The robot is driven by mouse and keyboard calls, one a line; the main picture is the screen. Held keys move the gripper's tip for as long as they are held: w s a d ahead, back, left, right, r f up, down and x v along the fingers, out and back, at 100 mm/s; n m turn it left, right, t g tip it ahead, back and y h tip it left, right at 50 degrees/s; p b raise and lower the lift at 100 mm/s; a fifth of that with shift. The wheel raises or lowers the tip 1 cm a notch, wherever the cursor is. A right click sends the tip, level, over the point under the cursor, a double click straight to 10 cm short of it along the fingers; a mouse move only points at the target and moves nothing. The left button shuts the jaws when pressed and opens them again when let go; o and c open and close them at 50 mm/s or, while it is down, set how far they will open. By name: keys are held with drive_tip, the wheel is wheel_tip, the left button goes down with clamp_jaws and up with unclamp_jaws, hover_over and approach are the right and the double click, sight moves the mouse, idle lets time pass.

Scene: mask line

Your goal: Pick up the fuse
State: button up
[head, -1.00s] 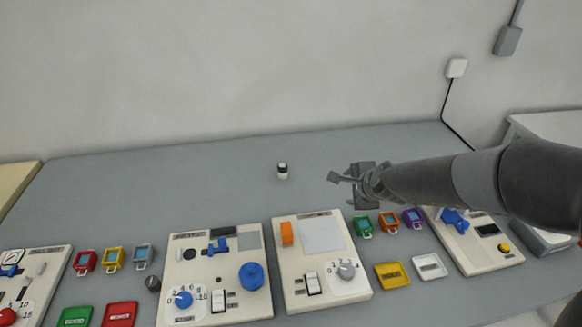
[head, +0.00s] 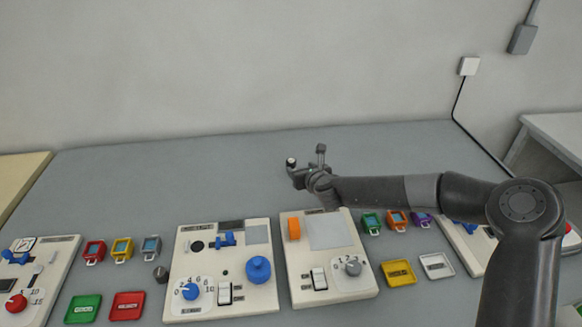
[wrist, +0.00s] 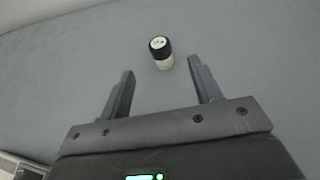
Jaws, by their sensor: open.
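My gripper (head: 307,162) is open and empty close to the fuse. In the wrist view my gripper (wrist: 160,68) has its two fingers apart, and the fuse stands just beyond the fingertips, between their lines. In the head view the lower part of the fuse is partly hidden by a finger.
Panels with knobs and switches (head: 262,298) line the table's front. Coloured clip pieces (head: 122,246) and flat trays (head: 127,306) lie between them. A black cable (head: 455,110) hangs at the right.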

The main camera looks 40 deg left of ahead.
sight(292, 162)
drive_tip(key=shift+x, duration=5.2)
drive_tip(key=shift+s+f, duration=0.1)
drive_tip(key=shift+c, duration=0.4)
drive_tip(key=c, duration=1)
